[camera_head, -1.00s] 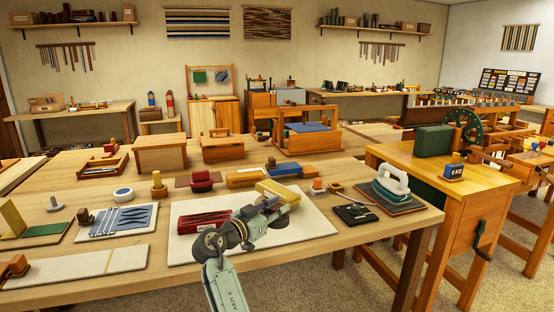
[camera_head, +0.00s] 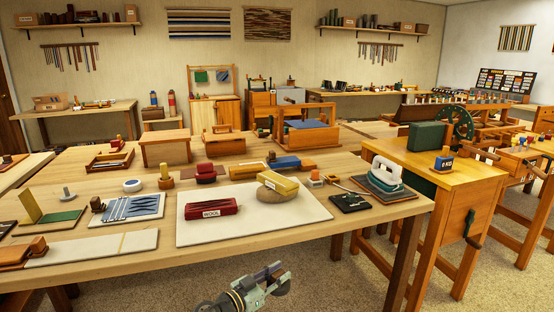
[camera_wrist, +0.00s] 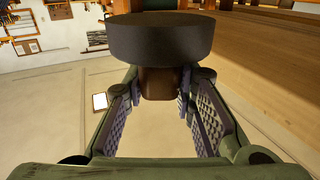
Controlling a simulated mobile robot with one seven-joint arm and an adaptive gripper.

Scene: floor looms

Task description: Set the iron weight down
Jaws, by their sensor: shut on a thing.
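The iron weight (camera_wrist: 160,38) is a dark round disc with a brown block-like knob (camera_wrist: 160,84), seen in the wrist view. My gripper (camera_wrist: 160,100) has its two ridged fingers on either side of the knob and is shut on it. The weight is held clear of any visible surface. In the head view, part of my arm (camera_head: 245,296) shows at the bottom, in front of the bench's front edge. The weight cannot be made out there.
The wooden bench (camera_head: 330,232) carries a white board (camera_head: 240,234) with a red WOOL box (camera_head: 210,208) and a yellow block (camera_head: 278,182) on a stone (camera_head: 276,196). A clothes iron (camera_head: 386,172) stands at the right. Bare wood shows along the front edge.

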